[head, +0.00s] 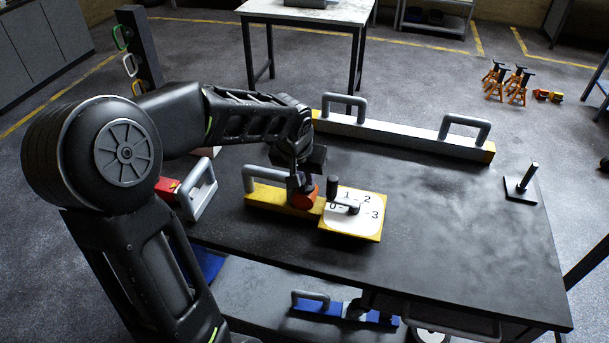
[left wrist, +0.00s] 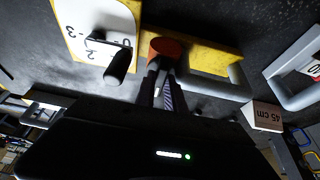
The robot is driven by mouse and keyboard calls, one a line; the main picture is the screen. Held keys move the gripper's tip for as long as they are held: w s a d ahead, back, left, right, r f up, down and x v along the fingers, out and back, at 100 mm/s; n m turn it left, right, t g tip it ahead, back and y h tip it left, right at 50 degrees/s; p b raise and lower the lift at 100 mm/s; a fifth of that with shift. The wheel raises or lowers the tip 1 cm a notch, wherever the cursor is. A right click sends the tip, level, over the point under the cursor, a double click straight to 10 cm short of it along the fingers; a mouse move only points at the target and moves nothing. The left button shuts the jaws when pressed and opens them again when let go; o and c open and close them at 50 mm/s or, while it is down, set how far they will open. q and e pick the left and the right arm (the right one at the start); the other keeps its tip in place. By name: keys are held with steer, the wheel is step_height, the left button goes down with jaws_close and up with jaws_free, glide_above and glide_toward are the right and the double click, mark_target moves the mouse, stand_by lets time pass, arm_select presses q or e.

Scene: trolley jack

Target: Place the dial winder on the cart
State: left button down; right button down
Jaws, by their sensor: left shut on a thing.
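The dial winder is a yellow bar (head: 265,197) with a grey handle, an orange knob (head: 304,196), a white dial plate numbered 0 to 3 (head: 366,222) and a black crank. It lies at the middle of the black cart top (head: 450,230); whether it touches the surface is hard to tell. My left gripper (head: 299,184) is over the orange knob, shut on it. In the left wrist view its fingers (left wrist: 162,85) meet the orange knob (left wrist: 166,47), with the dial plate (left wrist: 88,28) to the left. My right gripper is out of view.
A long white bar with two handles (head: 400,136) lies along the cart's back edge. A red piece with a grey handle (head: 188,190) is at the left. A black post (head: 526,180) stands at the right. Blue handled bars (head: 345,307) lie below.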

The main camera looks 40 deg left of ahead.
arm_select(q)
steer(key=shift+w+f, duration=0.1)
steer(key=shift+f, duration=0.05)
steer(key=shift+f, duration=0.15)
steer(key=c, duration=1.4)
jaws_free()
steer(key=b+v, duration=0.2)
steer(key=v, duration=1)
